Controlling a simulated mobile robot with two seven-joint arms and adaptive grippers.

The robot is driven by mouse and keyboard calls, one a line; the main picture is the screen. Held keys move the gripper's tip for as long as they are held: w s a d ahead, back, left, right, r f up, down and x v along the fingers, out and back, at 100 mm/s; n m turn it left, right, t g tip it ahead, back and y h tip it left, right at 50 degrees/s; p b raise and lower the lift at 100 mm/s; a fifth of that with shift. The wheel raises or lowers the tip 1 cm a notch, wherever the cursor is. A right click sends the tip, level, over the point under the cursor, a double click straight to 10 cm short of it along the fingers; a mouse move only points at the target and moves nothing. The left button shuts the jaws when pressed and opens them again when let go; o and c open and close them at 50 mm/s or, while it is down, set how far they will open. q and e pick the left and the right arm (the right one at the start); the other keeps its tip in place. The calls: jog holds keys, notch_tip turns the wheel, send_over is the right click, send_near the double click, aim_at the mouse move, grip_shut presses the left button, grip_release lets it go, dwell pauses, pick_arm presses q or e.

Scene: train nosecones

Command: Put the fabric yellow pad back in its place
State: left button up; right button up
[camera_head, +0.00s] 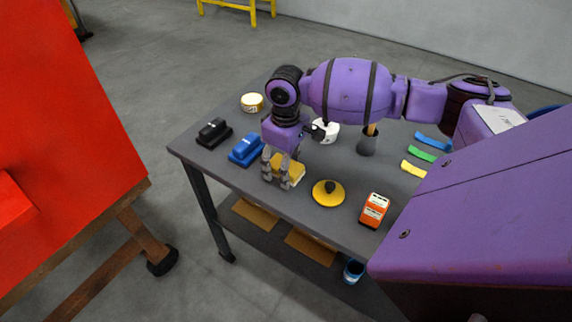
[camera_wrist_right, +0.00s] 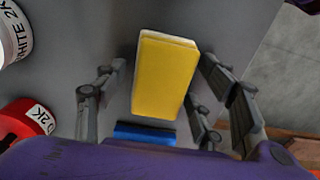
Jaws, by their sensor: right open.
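The fabric yellow pad (camera_head: 292,168) is a rectangular yellow block with a pale layer, near the front edge of the grey table. It shows whole in the right wrist view (camera_wrist_right: 165,77). My right gripper (camera_head: 278,181) is open over the pad, fingers pointing down. In the right wrist view its fingers (camera_wrist_right: 162,68) stand on both sides of the pad, with a visible gap on each side. Whether the pad touches the table under the gripper is hard to tell. My left gripper is not in view.
Blue (camera_head: 246,150) and black (camera_head: 213,132) sanding blocks stand left of the pad. A yellow round pad (camera_head: 328,193) with a black knob and an orange device (camera_head: 374,210) lie to its right. Blue, green and yellow strips (camera_head: 419,153) lie farther right. A red easel-like panel (camera_head: 70,110) stands left.

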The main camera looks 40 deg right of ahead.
notch_tip(320, 180, up, 12)
jog(key=shift+p, duration=0.35)
jog(key=shift+r, duration=0.1)
